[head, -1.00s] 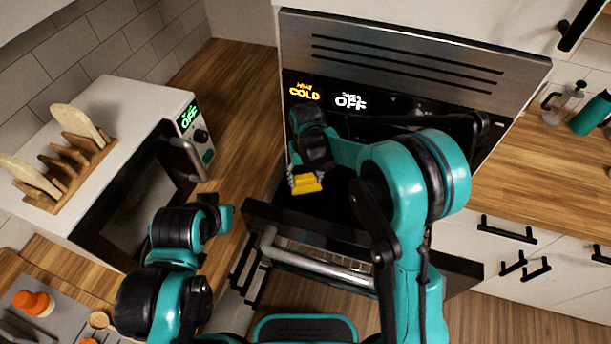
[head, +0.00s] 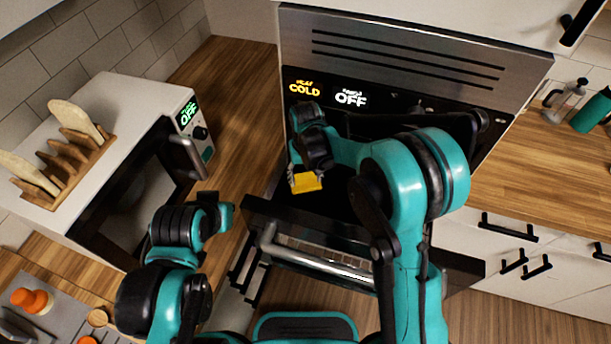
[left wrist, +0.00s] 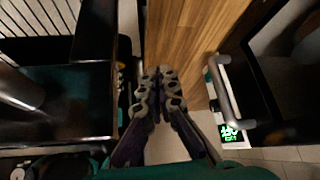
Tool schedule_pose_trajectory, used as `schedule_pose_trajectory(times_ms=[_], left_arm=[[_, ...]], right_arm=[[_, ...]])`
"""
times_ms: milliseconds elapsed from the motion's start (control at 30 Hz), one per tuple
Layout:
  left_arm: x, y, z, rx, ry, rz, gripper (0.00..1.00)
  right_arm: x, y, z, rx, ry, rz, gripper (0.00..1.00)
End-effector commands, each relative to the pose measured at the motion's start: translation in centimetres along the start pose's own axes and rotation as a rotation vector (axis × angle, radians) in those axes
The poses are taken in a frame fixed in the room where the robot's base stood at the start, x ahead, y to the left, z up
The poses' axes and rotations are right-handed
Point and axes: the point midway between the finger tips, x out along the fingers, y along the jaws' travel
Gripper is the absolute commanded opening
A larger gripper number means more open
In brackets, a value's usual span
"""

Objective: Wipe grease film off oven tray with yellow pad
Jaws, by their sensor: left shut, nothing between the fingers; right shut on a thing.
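The yellow pad (head: 306,182) is in my right gripper (head: 305,174), which is shut on it inside the open front of the oven in the head view. The pad is over a dark surface (head: 338,207) that looks like the oven tray. I cannot tell whether the pad touches it. Much of that surface is hidden by my right arm and the oven door, and no grease film can be made out. My left gripper (left wrist: 160,88) is shut and empty in the left wrist view, beside the counter and away from the pad.
The oven door (head: 262,218) with its metal handle (head: 312,266) is open in front of me. The oven panel (head: 390,103) reads COLD and OFF. A white appliance (head: 125,100) with a wooden rack (head: 65,165) stands left. A wooden counter strip (head: 235,100) lies bare between them.

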Motion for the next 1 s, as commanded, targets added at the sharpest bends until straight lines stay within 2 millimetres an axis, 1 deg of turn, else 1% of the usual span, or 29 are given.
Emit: schedule_pose_trajectory(times_ms=[533, 667, 767, 1000], left_arm=[[0.8, 0.0, 0.6, 0.0, 0.0, 0.0, 0.0], [0.7, 0.0, 0.5, 0.0, 0.0, 0.0, 0.0], [0.8, 0.0, 0.5, 0.0, 0.0, 0.0, 0.0], [0.9, 0.0, 0.7, 0.0, 0.0, 0.0, 0.0]], right_arm=[[1.2, 0.0, 0.0, 0.0, 0.0, 0.0, 0.36], [1.1, 0.1, 0.1, 0.0, 0.0, 0.0, 0.36], [1.0, 0.6, 0.3, 0.0, 0.0, 0.0, 0.36], [0.9, 2.5, 1.4, 0.001, 0.0, 0.0, 0.36]])
